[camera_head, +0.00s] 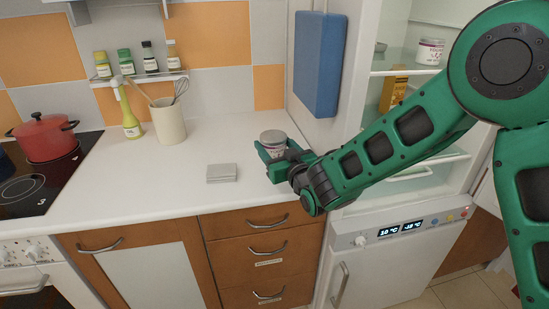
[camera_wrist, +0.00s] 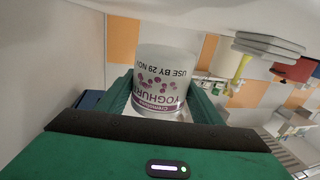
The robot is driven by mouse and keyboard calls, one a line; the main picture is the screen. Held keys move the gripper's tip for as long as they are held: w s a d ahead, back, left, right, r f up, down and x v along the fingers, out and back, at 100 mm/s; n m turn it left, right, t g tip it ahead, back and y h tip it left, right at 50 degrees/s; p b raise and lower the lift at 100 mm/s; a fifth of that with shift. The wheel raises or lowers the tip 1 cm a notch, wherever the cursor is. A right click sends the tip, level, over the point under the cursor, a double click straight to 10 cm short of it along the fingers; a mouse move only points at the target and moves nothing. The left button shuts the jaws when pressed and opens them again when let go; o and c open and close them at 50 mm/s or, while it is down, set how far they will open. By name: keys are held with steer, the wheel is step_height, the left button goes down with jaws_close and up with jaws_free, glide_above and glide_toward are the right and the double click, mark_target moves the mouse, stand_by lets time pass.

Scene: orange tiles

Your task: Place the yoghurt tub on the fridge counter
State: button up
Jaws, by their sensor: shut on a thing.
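The yoghurt tub (camera_head: 272,139) is white with a grey lid and purple print. My gripper (camera_head: 270,152) is shut on it, at the right end of the white counter (camera_head: 220,145) beside the fridge (camera_head: 395,262). In the wrist view the tub (camera_wrist: 164,84) sits between the two green fingers of my gripper (camera_wrist: 162,108), and its label reads YOGHURT. My gripper and arm hide the tub's lower part in the head view, so I cannot tell whether it touches the counter.
A grey stack of flat pieces (camera_head: 222,173) lies left of my gripper. A utensil crock (camera_head: 169,122) and a yellow bottle (camera_head: 130,118) stand further back. A red pot (camera_head: 46,138) is on the hob. The fridge is open; another tub (camera_head: 430,52) stands inside.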

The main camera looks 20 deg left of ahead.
mark_target(274, 156)
steer(key=shift+f, duration=2)
steer(key=shift+c, duration=0.2)
steer(key=o, duration=1.3)
steer(key=shift+f, duration=0.1)
steer(key=shift+c, duration=0.2)
